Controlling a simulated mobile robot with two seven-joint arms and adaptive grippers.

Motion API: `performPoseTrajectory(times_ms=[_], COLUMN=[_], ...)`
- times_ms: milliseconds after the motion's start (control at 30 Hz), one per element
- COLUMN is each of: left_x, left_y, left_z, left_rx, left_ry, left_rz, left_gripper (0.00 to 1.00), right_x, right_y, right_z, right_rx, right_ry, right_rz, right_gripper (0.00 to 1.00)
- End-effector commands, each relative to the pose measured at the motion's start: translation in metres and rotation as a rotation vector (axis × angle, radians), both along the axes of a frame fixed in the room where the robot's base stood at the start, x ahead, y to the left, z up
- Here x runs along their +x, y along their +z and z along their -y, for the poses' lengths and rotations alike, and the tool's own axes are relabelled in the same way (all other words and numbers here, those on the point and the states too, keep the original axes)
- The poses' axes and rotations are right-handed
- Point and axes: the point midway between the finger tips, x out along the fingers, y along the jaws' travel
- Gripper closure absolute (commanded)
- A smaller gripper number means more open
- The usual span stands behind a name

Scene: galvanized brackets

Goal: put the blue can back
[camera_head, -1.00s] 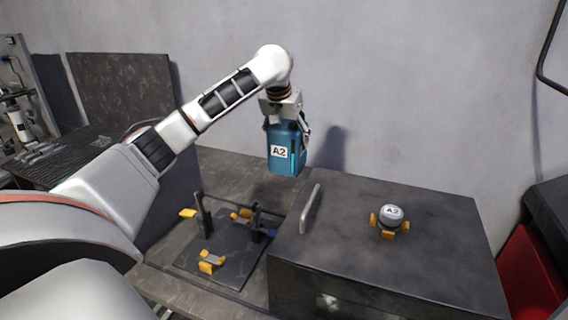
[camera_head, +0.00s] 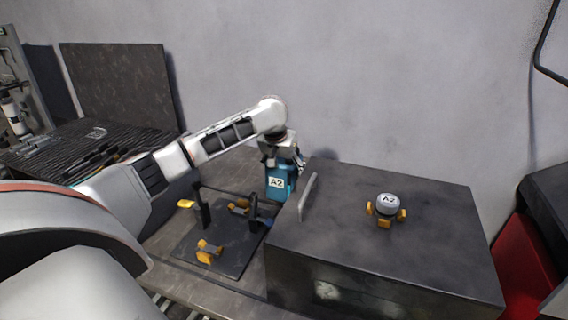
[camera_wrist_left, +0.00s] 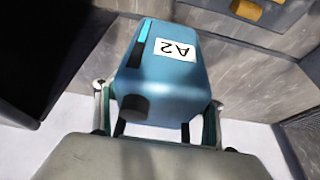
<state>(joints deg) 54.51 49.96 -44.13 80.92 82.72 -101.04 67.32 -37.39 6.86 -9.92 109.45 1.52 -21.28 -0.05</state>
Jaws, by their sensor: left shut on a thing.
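The blue can (camera_head: 280,183) is a box-shaped teal container with a white A2 label. It hangs upright from my left gripper (camera_head: 281,160), which is shut on its top. It is behind the grey handle and the fixture plate, low over the back of the bench; I cannot tell whether its bottom touches the bench. The left wrist view shows the can (camera_wrist_left: 170,85) between the two fingers (camera_wrist_left: 158,112), with a dark cap facing the camera. My right gripper is in no view.
A dark plate (camera_head: 215,250) with yellow clips and black posts lies left of a large dark box (camera_head: 345,230). The box carries an upright handle (camera_head: 308,195) and a grey round piece labelled A2 (camera_head: 388,203) among yellow blocks. A wall stands behind.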

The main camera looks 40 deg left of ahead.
Motion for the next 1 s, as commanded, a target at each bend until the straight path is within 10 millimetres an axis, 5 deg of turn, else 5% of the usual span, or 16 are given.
performPoseTrajectory(times_ms=[233,633,667,700,1000], left_x=[0.001,0.001,0.000,0.000,0.000], left_y=[-0.023,-0.027,-0.030,-0.030,-0.030], left_z=[0.000,0.000,0.000,0.000,0.000], left_rx=[-0.001,-0.001,0.000,0.000,0.000], left_ry=[0.001,0.001,0.000,0.000,0.000], left_rz=[0.005,0.006,-0.001,-0.001,-0.001], left_gripper=[0.87,0.87,0.26,0.16,0.14], right_x=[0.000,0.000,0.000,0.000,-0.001], right_y=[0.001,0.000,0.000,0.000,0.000], right_z=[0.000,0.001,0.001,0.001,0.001], right_rx=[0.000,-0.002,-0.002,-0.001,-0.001], right_ry=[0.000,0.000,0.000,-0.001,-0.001], right_rz=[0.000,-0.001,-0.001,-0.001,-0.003], right_gripper=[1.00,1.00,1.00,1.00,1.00])
